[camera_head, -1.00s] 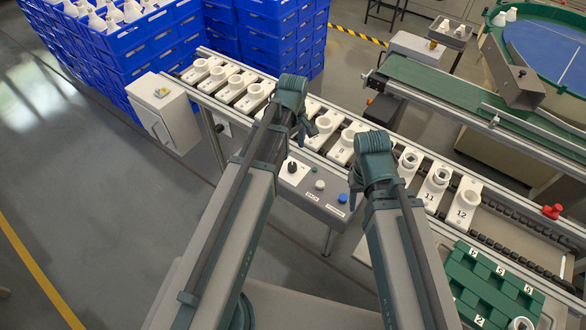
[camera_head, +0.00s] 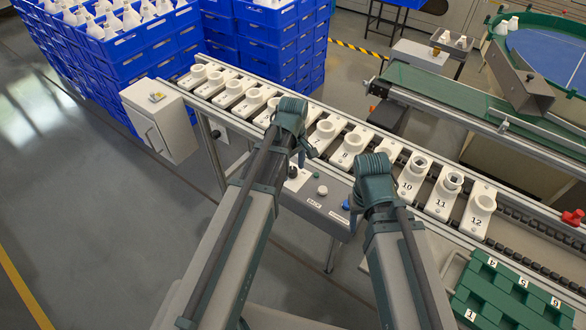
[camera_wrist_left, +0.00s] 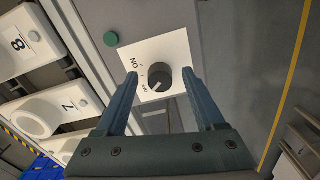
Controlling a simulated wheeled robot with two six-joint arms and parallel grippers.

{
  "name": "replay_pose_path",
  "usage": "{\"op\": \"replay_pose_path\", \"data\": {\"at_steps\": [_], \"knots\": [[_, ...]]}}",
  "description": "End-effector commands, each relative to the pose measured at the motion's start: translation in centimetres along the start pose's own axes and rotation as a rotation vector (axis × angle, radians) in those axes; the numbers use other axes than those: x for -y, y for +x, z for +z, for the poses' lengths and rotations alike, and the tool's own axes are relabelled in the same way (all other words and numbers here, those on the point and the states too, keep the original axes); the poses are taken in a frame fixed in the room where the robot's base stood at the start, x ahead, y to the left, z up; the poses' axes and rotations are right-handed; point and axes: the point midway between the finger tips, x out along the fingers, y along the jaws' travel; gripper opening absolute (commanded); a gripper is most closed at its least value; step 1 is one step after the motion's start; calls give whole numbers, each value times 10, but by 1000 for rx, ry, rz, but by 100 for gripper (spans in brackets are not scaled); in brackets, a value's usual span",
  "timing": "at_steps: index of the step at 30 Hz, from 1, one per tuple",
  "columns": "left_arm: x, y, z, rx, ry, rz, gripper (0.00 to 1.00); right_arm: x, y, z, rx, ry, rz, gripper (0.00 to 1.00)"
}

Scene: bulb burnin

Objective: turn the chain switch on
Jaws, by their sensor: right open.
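The chain switch is a dark round knob (camera_wrist_left: 159,76) on a white plate (camera_wrist_left: 176,50) marked ON and OFF. Its pale pointer mark faces the OFF label. In the head view the plate (camera_head: 298,180) shows on the grey control panel, and my left gripper mostly hides the knob. My left gripper (camera_head: 301,158) is over the panel. In the left wrist view its two fingers (camera_wrist_left: 160,82) are open, one on each side of the knob with gaps between; I cannot tell how far above it they are. My right gripper (camera_head: 351,203) is open near the blue button.
A green button (camera_wrist_left: 111,39) sits beside the switch plate. A white button (camera_head: 322,190) and a blue button (camera_head: 346,205) are on the same panel. Numbered white holders (camera_head: 443,196) line the conveyor behind. A green tray (camera_head: 510,295) stands at lower right.

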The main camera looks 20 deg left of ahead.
Motion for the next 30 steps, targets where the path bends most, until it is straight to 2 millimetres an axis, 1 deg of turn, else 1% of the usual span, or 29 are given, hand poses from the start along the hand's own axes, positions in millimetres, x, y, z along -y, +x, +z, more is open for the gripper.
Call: {"op": "replay_pose_path", "data": {"at_steps": [1, 5, 6, 8, 9, 11, 12, 18, 22, 26, 30], "knots": [[0, 0, 0, 0, 0, 0, 61, 0, 0, 0, 0, 0, 0, 50], [0, 0, 0, 0, 0, 0, 38, 0, 0, 0, 0, 0, 0, 50], [0, 0, 0, 0, 0, 0, 30, 0, 0, 0, 0, 0, 0, 50], [0, 0, 0, 0, 0, 0, 20, 0, 0, 0, 0, 0, 0, 50], [0, 0, 0, 0, 0, 0, 12, 0, 0, 0, 0, 0, 0, 50], [0, 0, 0, 0, 0, 0, 2, 0, 0, 0, 0, 0, 0, 50], [0, 0, 0, 0, 0, 0, 0, 0, 0, 0, 0, 0, 0, 50], [0, 0, 0, 0, 7, 0, 0, 0, 0, 0, 0, 0, 0, 50], [0, 0, 0, 0, 41, 0, 0, 0, 0, 0, 0, 0, 0, 50], [0, 0, 0, 0, 110, 0, 0, 0, 0, 0, 0, 0, 0, 50], [1, 0, 0, 0, 220, 0, 0, 0, 0, 0, 0, 0, 0, 50]]}}
